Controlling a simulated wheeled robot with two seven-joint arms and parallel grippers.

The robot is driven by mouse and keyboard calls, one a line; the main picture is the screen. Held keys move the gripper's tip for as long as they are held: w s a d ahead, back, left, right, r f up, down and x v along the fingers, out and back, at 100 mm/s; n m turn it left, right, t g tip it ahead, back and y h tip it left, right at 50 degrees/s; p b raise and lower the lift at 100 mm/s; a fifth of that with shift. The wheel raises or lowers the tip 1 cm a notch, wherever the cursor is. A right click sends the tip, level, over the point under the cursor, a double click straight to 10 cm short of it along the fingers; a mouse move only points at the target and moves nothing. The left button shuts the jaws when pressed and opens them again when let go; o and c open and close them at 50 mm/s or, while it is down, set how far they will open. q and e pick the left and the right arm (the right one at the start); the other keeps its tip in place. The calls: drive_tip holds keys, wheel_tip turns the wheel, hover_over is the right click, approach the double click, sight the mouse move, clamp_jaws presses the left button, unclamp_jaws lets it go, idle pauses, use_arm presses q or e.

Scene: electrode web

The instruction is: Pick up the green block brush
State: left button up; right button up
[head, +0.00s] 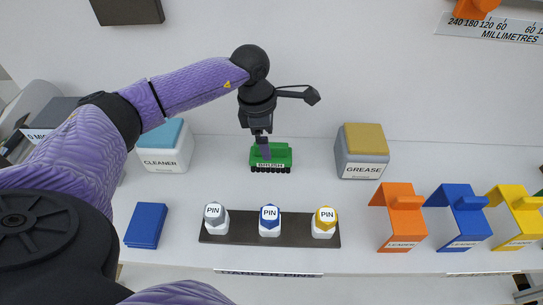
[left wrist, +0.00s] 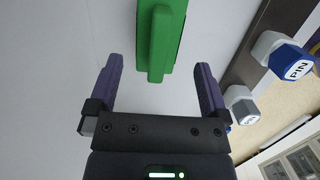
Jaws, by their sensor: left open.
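The green block brush (head: 271,158) stands on the white table, with a "BRUSH" label on its front and dark bristles below. My left gripper (head: 265,152) is right at the brush in the head view, pointing down over its top. In the left wrist view, the brush's green ridge (left wrist: 161,45) lies beyond the open fingers of my left gripper (left wrist: 156,75), between their directions. A gap shows between each finger and the brush. My right gripper is not in view.
A cleaner box (head: 165,149) stands left and a grease box (head: 361,152) right. A dark rack (head: 245,229) with three pins lies in front. A blue block (head: 147,225) lies front left. Orange (head: 394,222), blue (head: 459,222) and yellow (head: 515,222) leader pieces stand at right.

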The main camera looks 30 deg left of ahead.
sight(272, 152)
use_arm(q)
drive_tip(key=f, duration=0.2)
drive_tip(key=f+b, duration=0.1)
drive_tip(key=d+f, duration=0.1)
drive_tip(key=f, duration=0.1)
drive_tip(key=shift+w+f+b, duration=0.3)
drive_tip(key=shift+w+f, duration=0.05)
drive_tip(key=shift+r, duration=0.15)
drive_tip(key=shift+c, duration=0.3)
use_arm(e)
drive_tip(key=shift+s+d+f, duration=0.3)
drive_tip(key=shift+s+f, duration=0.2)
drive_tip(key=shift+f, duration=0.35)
use_arm(q)
drive_tip(key=c, duration=1.2)
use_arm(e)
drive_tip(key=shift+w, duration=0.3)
